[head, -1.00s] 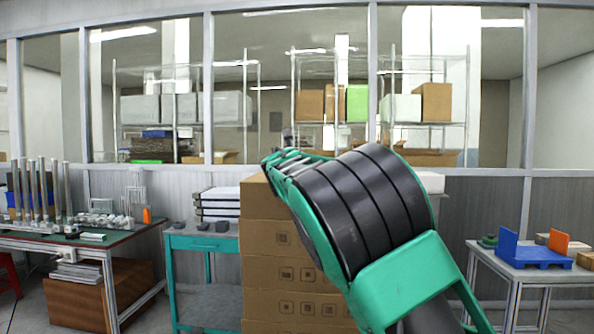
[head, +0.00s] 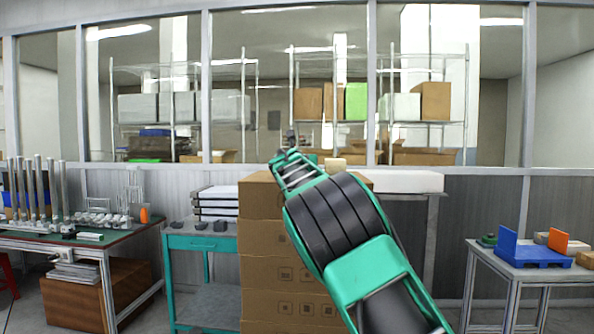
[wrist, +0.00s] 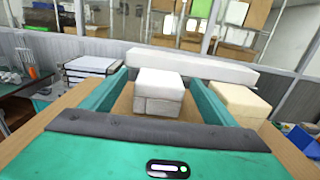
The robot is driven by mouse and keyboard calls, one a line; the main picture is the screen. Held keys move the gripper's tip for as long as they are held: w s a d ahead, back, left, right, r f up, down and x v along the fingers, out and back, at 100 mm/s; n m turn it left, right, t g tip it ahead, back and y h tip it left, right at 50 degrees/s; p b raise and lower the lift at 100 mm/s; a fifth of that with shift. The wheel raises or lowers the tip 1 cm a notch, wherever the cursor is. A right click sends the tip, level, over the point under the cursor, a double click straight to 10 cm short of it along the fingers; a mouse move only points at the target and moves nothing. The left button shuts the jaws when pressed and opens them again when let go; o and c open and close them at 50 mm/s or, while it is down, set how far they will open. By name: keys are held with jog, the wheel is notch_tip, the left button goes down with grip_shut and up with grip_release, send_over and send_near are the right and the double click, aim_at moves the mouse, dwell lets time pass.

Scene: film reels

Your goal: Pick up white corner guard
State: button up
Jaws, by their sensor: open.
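A white block, which looks like the white corner guard (wrist: 158,92), lies on top of a cardboard box stack (head: 268,235). In the wrist view it sits between the two green fingers of my gripper (wrist: 158,76). The fingers are open, one on each side, with gaps to the block. I cannot tell how far down they reach beside it. In the head view my gripper (head: 291,150) is over the box top, and I cannot make out the white block there.
A cream block (wrist: 234,103) lies on the box just right of the right finger. A long white slab (head: 408,181) lies behind the boxes. A teal cart (head: 203,243) and a workbench (head: 90,247) stand left. A small table (head: 530,268) with a blue holder stands right.

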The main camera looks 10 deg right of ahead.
jog(key=shift+x, duration=1.7)
jog(key=shift+f, duration=0.1)
jog(key=c, duration=1.1)
